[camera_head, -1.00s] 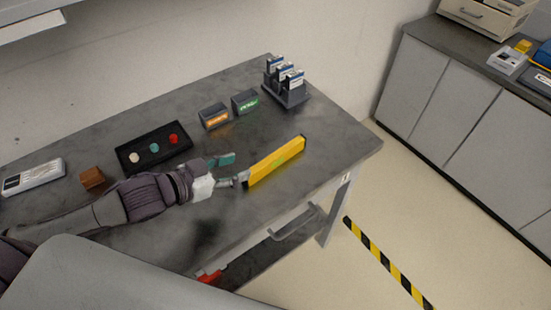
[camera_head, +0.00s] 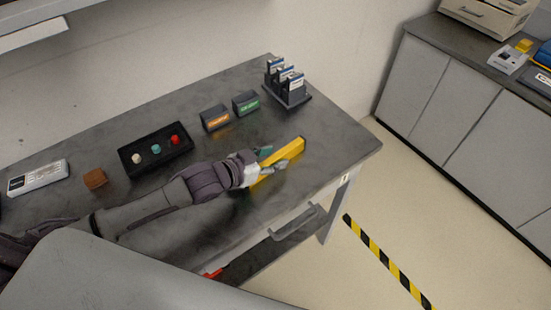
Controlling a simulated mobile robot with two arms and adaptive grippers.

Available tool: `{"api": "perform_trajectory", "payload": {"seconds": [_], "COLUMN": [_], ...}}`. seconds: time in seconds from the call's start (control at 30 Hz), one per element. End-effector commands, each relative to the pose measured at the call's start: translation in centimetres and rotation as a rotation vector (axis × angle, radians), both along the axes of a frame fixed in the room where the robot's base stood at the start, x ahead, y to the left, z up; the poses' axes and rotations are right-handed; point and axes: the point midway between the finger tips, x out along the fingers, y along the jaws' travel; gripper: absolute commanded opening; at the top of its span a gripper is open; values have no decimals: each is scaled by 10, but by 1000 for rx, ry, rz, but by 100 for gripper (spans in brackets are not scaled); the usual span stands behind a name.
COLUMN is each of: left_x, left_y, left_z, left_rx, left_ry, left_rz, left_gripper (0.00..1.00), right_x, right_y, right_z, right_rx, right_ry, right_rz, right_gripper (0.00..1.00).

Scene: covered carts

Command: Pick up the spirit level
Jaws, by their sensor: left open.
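The yellow spirit level (camera_head: 291,148) lies on the grey table (camera_head: 330,142) near its right front part. My left gripper (camera_head: 276,158) is open at the level, with one teal finger on its far side and the other finger at its near side or over it. Whether the fingers touch the level I cannot tell. The hand hides the level's left part. My right gripper does not show.
Two small signs (camera_head: 214,118) and a dark rack (camera_head: 290,98) stand behind the level. An open drawer (camera_head: 270,247) is below the front edge.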

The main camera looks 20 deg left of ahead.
Motion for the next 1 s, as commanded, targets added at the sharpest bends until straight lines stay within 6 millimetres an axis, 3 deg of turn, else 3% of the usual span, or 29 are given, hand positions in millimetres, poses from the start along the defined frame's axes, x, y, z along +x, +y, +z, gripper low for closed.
{"api": "perform_trajectory", "payload": {"seconds": [0.2,0.5,0.53,1.0], "left_x": [0,0,0,1], "left_y": [0,0,0,0], "left_z": [-1,-1,-1,7], "left_rx": [1,1,1,-1], "left_ry": [1,1,1,-3], "left_rz": [0,0,0,1], "left_gripper": [52,2,0,0], "right_x": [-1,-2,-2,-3], "right_y": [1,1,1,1], "right_z": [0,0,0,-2], "right_rx": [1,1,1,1], "right_ry": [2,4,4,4], "right_rz": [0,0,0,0], "right_gripper": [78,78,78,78]}}
